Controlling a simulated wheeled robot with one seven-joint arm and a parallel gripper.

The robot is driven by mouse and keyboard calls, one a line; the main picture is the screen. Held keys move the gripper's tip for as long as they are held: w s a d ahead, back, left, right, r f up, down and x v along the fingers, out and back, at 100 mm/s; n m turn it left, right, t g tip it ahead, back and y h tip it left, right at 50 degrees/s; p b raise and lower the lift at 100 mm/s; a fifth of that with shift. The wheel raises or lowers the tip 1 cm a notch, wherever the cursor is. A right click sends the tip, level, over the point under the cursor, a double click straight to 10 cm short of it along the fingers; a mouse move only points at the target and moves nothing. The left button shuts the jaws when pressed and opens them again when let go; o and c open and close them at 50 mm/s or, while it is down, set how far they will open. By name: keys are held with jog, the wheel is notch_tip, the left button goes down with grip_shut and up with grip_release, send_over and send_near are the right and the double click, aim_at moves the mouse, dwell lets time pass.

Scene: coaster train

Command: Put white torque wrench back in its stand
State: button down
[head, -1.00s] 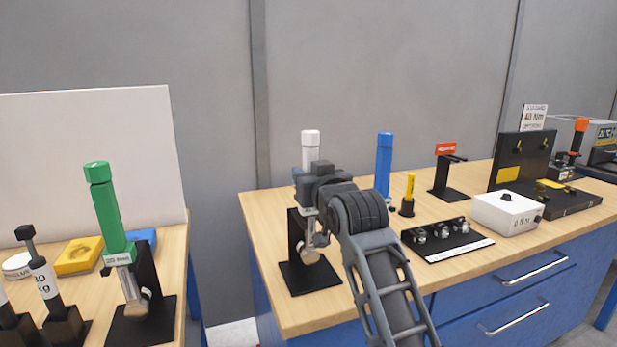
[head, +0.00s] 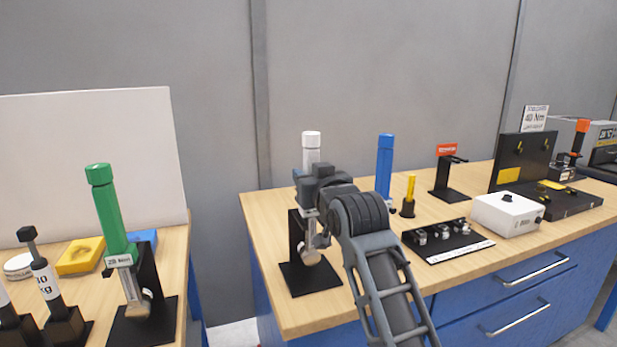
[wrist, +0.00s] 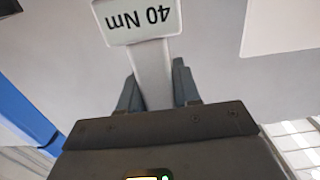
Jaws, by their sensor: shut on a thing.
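The white torque wrench (head: 311,145) stands upright at the left end of the right workbench, handle up and metal head down. My gripper (wrist: 154,88) is shut on its metal shaft, just below the white "40 Nm" label (wrist: 138,20), which appears upside down in the wrist view. A black stand (head: 294,240) with a flat base (head: 298,284) is right at the wrench. The wrench's head hangs low in front of the stand's upright, above the base. My wrist hides the middle of the wrench and the stand's top, so I cannot tell whether the wrench is seated.
A blue-handled wrench (head: 385,165) and a small yellow-handled tool (head: 409,192) stand close to the right. A black tray of sockets (head: 447,241) and a white box (head: 506,214) are farther right. A green wrench (head: 106,210) stands in its own stand on the left bench.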

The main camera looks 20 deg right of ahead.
jog(key=shift+f+b, duration=0.45)
jog(key=shift+f, duration=0.15)
dwell(1.0)
jog(key=c, duration=0.7)
grip_release()
jog(key=shift+f, duration=0.15)
jog(key=s, duration=0.8)
jog(key=s+f+g, duration=0.1)
jog(key=s+f, duration=2)
jog(key=s, duration=0.3)
jog(key=shift+g, duration=0.9)
jog(key=f+v, duration=0.2)
jog(key=v, duration=0.7)
jog(key=s+f+v, duration=0.1)
jog(key=v, duration=0.8)
jog(key=f+v, duration=0.2)
jog(key=v, duration=0.7)
jog(key=shift+s+f+b, duration=0.25)
jog(key=shift+s+b, duration=0.1)
jog(key=shift+s, duration=0.15)
